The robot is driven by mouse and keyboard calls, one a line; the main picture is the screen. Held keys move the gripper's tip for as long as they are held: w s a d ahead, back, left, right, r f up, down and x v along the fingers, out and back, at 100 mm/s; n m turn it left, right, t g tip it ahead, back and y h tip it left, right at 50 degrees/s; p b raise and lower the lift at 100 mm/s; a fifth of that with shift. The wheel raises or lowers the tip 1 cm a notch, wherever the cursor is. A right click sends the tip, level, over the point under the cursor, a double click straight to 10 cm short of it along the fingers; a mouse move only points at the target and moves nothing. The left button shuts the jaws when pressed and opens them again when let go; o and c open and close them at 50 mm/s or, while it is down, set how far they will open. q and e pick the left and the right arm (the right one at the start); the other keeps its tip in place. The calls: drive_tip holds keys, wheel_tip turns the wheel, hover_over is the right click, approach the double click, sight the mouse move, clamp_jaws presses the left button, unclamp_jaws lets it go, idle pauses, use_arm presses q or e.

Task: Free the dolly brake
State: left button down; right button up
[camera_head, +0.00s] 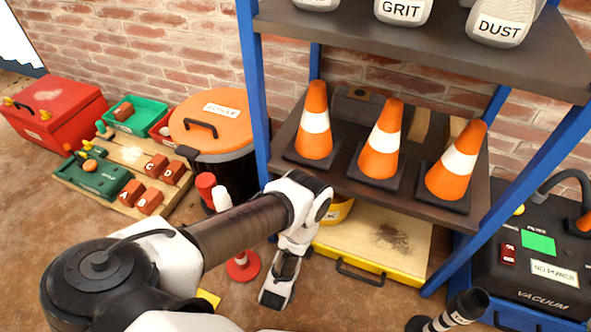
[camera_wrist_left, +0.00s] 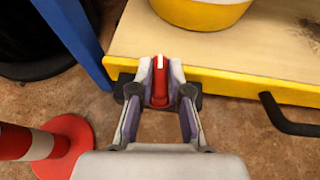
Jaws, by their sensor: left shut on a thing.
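The dolly (camera_head: 408,245) is a low wooden platform with a yellow edge and a black handle, under the shelf. It also shows in the left wrist view (camera_wrist_left: 240,60). A red brake lever (camera_wrist_left: 160,90) with a white stripe stands upright at the dolly's front left edge. My left gripper (camera_wrist_left: 160,78) is shut on the lever, one finger on each side. In the head view my left gripper (camera_head: 298,255) is low at that corner, and the lever is hidden there. My right gripper is out of view.
The shelf's blue post (camera_wrist_left: 75,40) stands close left of my left gripper. A red-based post (camera_head: 243,266) stands on the floor nearby. Three cones (camera_head: 380,152) stand on the shelf above. A black bin (camera_head: 215,130) with an orange lid is left, a vacuum (camera_head: 545,255) right.

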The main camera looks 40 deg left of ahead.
use_arm(q)
drive_tip(key=c, duration=1.1)
unclamp_jaws()
wheel_tip(320, 180, up, 10)
